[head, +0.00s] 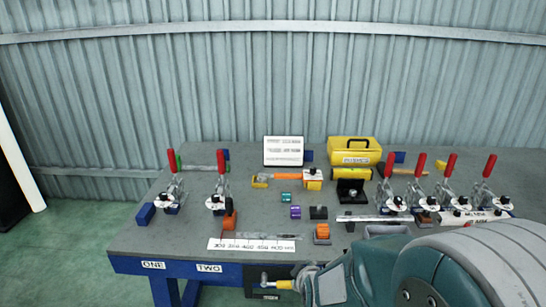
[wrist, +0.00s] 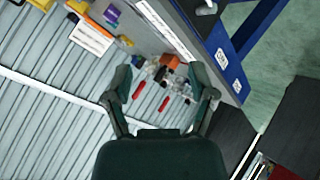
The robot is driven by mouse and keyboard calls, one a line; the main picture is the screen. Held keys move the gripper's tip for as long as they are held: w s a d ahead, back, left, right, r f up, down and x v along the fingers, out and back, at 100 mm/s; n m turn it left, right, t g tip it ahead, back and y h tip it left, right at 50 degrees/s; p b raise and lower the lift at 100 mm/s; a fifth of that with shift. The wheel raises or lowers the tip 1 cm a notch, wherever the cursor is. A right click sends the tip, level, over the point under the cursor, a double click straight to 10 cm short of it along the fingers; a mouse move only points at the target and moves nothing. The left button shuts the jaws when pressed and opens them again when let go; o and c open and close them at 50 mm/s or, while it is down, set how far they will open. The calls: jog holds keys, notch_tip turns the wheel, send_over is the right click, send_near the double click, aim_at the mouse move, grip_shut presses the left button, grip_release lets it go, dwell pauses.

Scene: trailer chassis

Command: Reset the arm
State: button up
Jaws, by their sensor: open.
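My gripper (wrist: 161,78) is open and empty in the wrist view, its two dark green fingers spread wide apart. Beyond the fingers, the workbench appears tilted, with red-handled toggle clamps (wrist: 140,89) seen in the gap at a distance. Nothing is between the fingers at close range. In the head view, my teal arm (head: 440,275) fills the lower right corner and covers the bench's front right part. I cannot make out the fingertips there.
A corrugated wall (head: 230,90) stands behind. Green floor (head: 70,240) is clear at left.

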jog(key=s+d+r+m+g, duration=0.1)
jog(key=s+d+r+m, duration=0.1)
jog(key=s+r, duration=0.3)
jog(key=s+d+r+m+g, duration=0.1)
jog(key=s+d+r+m, duration=0.2)
jog(key=s, duration=0.7)
jog(key=s+d+r+m+g+h, duration=0.1)
jog(key=s+d+r+m+g, duration=0.1)
jog(key=s+r+m, duration=0.3)
notch_tip(320, 180, up, 3)
jog(key=shift+s+d+r+m, duration=0.1)
jog(key=shift+s+d+m, duration=0.35)
jog(key=shift+s, duration=0.8)
